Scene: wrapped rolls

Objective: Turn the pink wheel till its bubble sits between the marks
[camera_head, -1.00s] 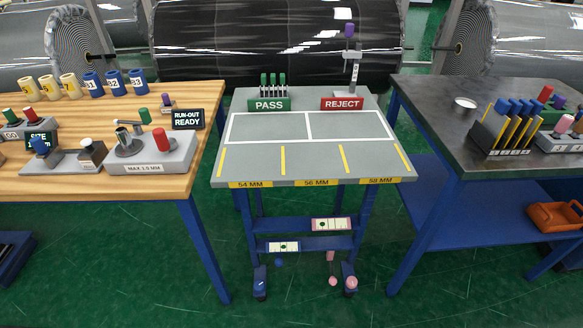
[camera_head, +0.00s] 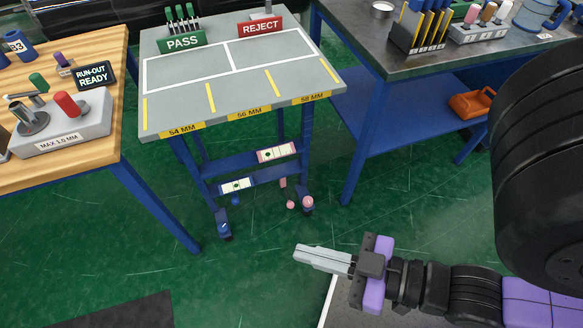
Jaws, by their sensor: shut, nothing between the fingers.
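The grey stand (camera_head: 190,92) carries two bubble levels on its lower blue rails. The pink-framed level (camera_head: 277,153) is on the upper rail, its dark bubble spot left of the middle. The blue-framed level (camera_head: 237,186) is on the lower rail; its bubble looks near the middle. Both are too small to judge exactly against the marks. A pink round wheel (camera_head: 307,203) sits low at the stand's right leg, with another small pink part (camera_head: 290,204) just left of it. My gripper (camera_head: 300,252) is shut and empty, in front of the stand, apart from the pink wheel.
A wooden bench (camera_head: 90,150) stands left. A dark-topped bench (camera_head: 375,60) stands right, with an orange bin (camera_head: 473,104) on its blue lower shelf. A small blue part (camera_head: 236,201) hangs below the blue-framed level. Green floor (camera_head: 380,215) lies open before the stand.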

